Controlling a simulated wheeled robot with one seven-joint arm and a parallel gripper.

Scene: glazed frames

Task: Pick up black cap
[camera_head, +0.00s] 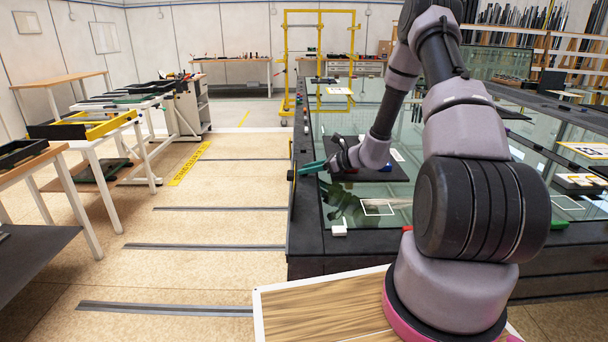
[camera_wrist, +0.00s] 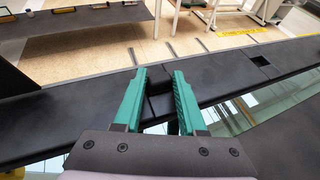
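My gripper (camera_head: 314,168) has teal fingers and is over the left black edge of the glass-topped table, pointing left. In the wrist view my gripper (camera_wrist: 159,74) has its two fingers apart, above the black rim (camera_wrist: 225,80). A dark seam and a dark patch of the rim show between the fingers. I cannot tell a separate black cap from the black rim there, and nothing is clearly gripped. A dark flat pad (camera_head: 345,148) lies on the glass beyond my gripper, partly hidden by my arm.
The glass table's black frame (camera_head: 305,230) runs along the left. White-legged benches (camera_head: 100,150) with yellow and black frames stand left. The floor between is clear. A yellow gantry (camera_head: 320,60) stands at the back.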

